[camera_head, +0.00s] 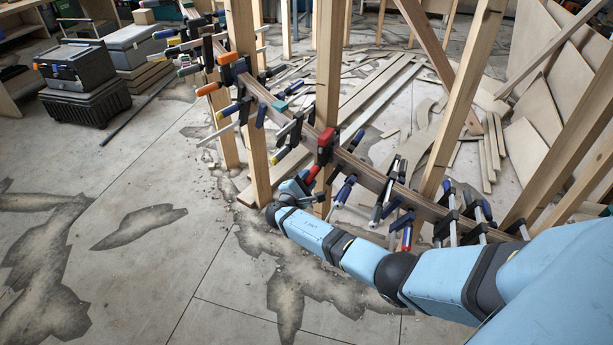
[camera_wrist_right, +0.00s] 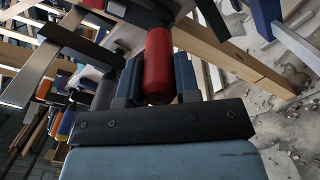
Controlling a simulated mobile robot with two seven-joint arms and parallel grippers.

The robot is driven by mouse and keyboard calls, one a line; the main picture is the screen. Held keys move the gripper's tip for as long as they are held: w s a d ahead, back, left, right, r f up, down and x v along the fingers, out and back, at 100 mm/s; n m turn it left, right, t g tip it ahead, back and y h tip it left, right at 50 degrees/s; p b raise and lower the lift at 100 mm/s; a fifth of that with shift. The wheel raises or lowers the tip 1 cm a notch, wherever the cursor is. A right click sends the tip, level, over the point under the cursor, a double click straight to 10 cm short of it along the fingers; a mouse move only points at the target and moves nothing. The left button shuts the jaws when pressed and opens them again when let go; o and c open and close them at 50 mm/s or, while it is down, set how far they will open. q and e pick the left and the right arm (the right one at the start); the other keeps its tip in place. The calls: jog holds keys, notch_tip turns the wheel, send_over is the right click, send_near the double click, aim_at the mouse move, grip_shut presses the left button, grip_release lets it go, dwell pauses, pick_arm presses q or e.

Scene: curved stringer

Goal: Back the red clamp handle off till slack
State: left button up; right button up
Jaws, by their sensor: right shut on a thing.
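The red clamp handle (camera_wrist_right: 158,62) stands between the two blue-grey fingers of my right gripper (camera_wrist_right: 158,80) in the right wrist view. The gripper is shut on it. In the head view my right gripper (camera_head: 300,187) is at the end of the blue arm, low beside the curved stringer, and the red handle (camera_head: 313,174) shows just above it. The clamp's red head (camera_head: 326,138) sits on the stringer above the handle. Whether its jaw bears on the wood cannot be told. My left gripper is not in view.
The curved wooden stringer (camera_head: 358,166) carries many other clamps close to both sides. Upright posts (camera_head: 328,75) stand around it. Offcuts and boards (camera_head: 385,85) lie behind. Black and grey toolboxes (camera_head: 75,65) stand at the back left. The concrete floor (camera_head: 130,270) at the front left is clear.

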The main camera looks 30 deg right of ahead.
jog(key=n+p, duration=0.2)
jog(key=n, duration=0.3)
jog(key=shift+s+n+p, duration=0.15)
jog(key=shift+n+p, duration=0.6)
jog(key=shift+n, duration=0.55)
jog(key=shift+f, duration=0.1)
jog(key=o, duration=0.9)
jog(key=p+v, duration=0.2)
jog(key=v, duration=1.1)
jog(key=shift+s+a, duration=0.2)
jog(key=shift+a, duration=0.1)
